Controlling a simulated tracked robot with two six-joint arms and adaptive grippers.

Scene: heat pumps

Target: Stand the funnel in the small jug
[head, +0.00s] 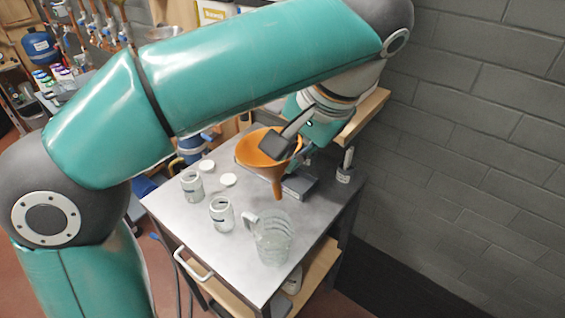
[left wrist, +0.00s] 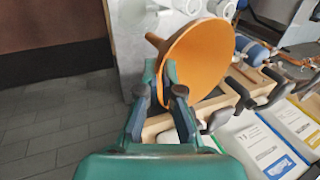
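The orange funnel (head: 249,150) is held above the metal table, its wide mouth up and its spout pointing down. It also shows in the left wrist view (left wrist: 204,55). My left gripper (head: 274,145) is shut on the funnel's rim; in the left wrist view its fingers (left wrist: 161,72) sit either side of the rim. The clear jug (head: 273,241) with a handle stands upright near the table's front right edge, apart from the funnel. The spout tip is behind the jug in the head view. My right gripper is not in view.
Two clear jars (head: 221,214) (head: 192,185) and two white lids (head: 228,180) (head: 207,165) are on the left of the table (head: 200,234). A grey box-shaped device (head: 299,186) and a small dark-based item (head: 345,172) are behind the funnel. A block wall (head: 470,150) bounds the right.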

